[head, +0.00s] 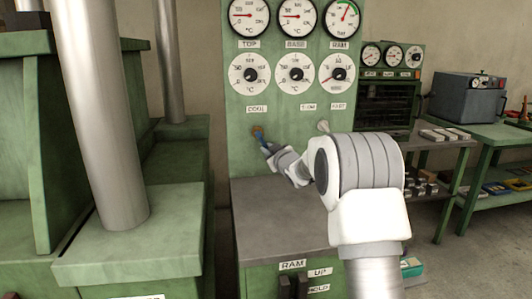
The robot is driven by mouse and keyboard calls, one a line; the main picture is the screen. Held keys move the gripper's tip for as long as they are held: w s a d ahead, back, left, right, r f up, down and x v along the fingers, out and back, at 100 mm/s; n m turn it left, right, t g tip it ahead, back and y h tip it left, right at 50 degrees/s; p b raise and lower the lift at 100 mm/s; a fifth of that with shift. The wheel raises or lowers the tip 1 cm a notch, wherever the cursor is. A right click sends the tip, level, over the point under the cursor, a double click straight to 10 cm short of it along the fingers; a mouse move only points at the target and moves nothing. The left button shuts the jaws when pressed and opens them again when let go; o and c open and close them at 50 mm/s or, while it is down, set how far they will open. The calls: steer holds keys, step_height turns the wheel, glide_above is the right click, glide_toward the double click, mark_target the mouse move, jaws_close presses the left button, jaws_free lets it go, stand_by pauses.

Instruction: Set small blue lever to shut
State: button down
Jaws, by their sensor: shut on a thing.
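The small blue lever (262,138) is on the green control panel, below a label that seems to read COOL. A brownish mount shows at its upper end. My gripper (267,147) reaches the lever from the lower right and is shut on it. The fingers are small in view and hide the lever's lower end. The lever's exact angle is hard to tell.
A pale lever (323,126) stands on the same panel, just above my arm. Several gauges (295,72) fill the panel top. A grey ledge (275,215) lies below, with dark RAM levers (293,286) under it. A steel column (100,120) stands at left.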

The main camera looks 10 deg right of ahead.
steer(key=n, duration=0.1)
steer(key=d+r+n+h, duration=0.1)
steer(key=n, duration=0.1)
steer(key=d+n, duration=0.1)
steer(key=n, duration=0.1)
steer(key=shift+r+g+b, duration=0.3)
steer(key=shift+r+b, duration=0.1)
steer(key=n, duration=0.1)
steer(key=r+n+h+b, duration=0.1)
steer(key=shift+d+r+n, duration=0.2)
steer(key=shift+r+n, duration=0.05)
steer(key=shift+n, duration=0.15)
steer(key=shift+d+r+n+h+b, duration=0.1)
steer(key=shift+r+n+h+b, duration=0.15)
steer(key=shift+r+n, duration=0.35)
steer(key=shift+r+n+h+b, duration=0.25)
steer(key=shift+n, duration=0.55)
steer(key=c, duration=0.8)
jaws_free()
steer(key=shift+c, duration=0.2)
steer(key=s+r+b, duration=0.1)
steer(key=s, duration=0.7)
steer(key=s+r+b, duration=0.1)
steer(key=s+r, duration=0.1)
steer(key=s, duration=0.7)
steer(key=shift+r, duration=0.25)
